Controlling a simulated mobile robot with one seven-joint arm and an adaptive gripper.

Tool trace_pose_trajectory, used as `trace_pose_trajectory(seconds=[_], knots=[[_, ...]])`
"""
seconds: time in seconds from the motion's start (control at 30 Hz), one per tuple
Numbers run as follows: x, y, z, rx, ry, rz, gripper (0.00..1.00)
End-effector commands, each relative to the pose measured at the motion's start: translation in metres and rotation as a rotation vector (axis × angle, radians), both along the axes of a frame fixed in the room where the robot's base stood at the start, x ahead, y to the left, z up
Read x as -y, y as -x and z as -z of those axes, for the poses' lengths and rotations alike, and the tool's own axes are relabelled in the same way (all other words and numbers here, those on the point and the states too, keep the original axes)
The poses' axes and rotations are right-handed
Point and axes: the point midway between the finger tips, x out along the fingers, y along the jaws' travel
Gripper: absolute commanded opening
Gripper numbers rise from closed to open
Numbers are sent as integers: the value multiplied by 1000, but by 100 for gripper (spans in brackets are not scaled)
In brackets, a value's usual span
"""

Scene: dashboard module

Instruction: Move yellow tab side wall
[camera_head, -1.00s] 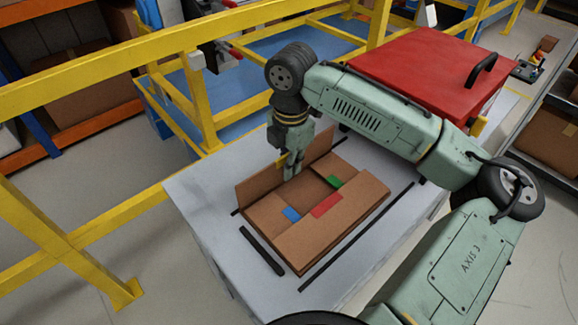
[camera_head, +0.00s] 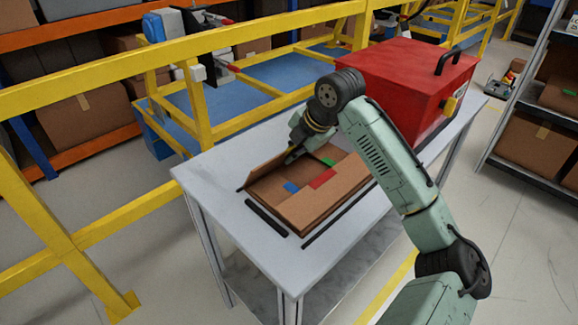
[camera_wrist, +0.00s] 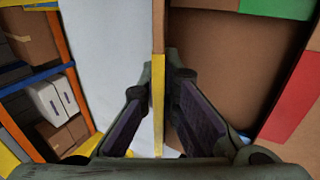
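The cardboard box (camera_head: 320,205) sits on a grey table, with blue (camera_head: 291,187), red (camera_head: 322,178) and green (camera_head: 328,161) patches on its top parts. Its far-left side wall (camera_head: 266,165) stands raised. In the wrist view this wall (camera_wrist: 158,25) is seen edge-on, with the yellow tab (camera_wrist: 158,105) on its edge. In the head view my gripper (camera_head: 291,157) is at the wall's upper edge; the tab is hidden there.
The table (camera_head: 215,170) has bare room left of the box. Dark strips (camera_head: 266,218) lie beside the box. A red case (camera_head: 405,80) stands behind it on the right. A yellow rail (camera_head: 190,48) runs behind the table; shelves stand at both sides.

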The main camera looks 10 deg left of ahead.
Motion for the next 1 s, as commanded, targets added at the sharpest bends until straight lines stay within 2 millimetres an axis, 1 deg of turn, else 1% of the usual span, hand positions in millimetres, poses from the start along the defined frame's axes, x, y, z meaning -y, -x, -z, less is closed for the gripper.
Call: trace_pose_trajectory(seconds=[0.03,0.1,0.5,0.8,1.0], knots=[[1,-2,9,20,-38,2,0],[3,-4,12,56,-91,1,0],[9,-1,18,237,-361,1,0],[11,0,17,311,-471,-1,0],[12,1,16,328,-496,-2,0]])
